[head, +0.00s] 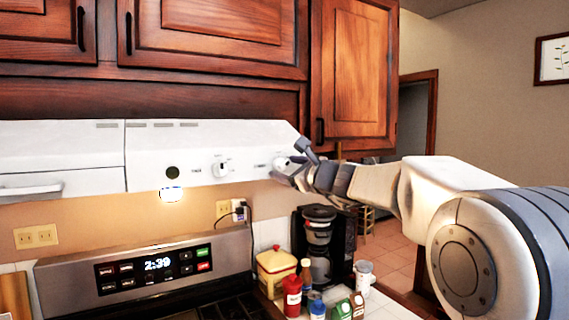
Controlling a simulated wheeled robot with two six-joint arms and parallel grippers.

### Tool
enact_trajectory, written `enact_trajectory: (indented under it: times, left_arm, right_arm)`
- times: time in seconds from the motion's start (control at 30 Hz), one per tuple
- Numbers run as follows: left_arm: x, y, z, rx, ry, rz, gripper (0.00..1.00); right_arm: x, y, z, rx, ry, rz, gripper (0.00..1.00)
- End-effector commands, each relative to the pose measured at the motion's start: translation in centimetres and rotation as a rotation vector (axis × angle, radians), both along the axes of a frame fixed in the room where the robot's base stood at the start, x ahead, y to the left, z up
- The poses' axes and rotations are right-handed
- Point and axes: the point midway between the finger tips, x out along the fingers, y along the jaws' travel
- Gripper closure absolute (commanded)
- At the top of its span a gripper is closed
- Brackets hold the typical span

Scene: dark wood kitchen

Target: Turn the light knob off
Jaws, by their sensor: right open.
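The white range hood (150,143) hangs under the cabinets and carries a white round knob (221,169) right of its middle. A second knob (281,162) shows at the hood's right end, partly hidden by my right gripper. I cannot read the labels, so I cannot tell which knob is for the light. A lamp (171,194) glows under the hood. My right gripper (292,162) is open, with its fingers at the right-end knob. I cannot tell whether they touch it. My left gripper is not in view.
Wooden cabinets (215,35) sit right above the hood. Below are the stove panel (155,267), a coffee maker (319,245), a yellow canister (276,268) and several bottles, including a red one (292,296). The space in front of the hood's left and middle is clear.

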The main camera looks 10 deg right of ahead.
Motion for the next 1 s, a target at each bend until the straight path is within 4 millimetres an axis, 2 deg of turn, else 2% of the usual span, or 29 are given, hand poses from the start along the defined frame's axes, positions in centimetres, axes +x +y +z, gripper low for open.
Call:
enact_trajectory:
  times: [0.3, 0.33, 0.47, 0.5, 0.53, 0.77, 1.0]
  left_arm:
    - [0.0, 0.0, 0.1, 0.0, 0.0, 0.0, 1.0]
    - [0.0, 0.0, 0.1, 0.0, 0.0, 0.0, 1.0]
    - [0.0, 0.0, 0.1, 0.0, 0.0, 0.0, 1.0]
    - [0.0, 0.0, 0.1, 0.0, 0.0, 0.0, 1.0]
    - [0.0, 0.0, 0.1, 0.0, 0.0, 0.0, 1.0]
    - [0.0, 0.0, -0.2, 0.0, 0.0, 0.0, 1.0]
    - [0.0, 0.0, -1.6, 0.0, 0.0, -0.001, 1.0]
  right_arm:
    - [0.4, 0.1, 0.0, -0.001, 0.0, 0.0, 0.29]
    - [0.4, 0.1, 0.0, -0.001, 0.0, 0.0, 0.33]
    - [0.4, 0.1, 0.0, -0.001, 0.0, 0.0, 0.82]
    - [0.4, 0.1, 0.0, -0.001, 0.0, 0.0, 0.98]
    - [0.4, 0.1, 0.0, -0.001, 0.0, 0.0, 1.0]
    - [0.4, 0.1, -0.1, -0.013, -0.005, -0.001, 1.0]
    - [0.4, 0.0, -0.3, -0.103, -0.036, -0.002, 1.0]
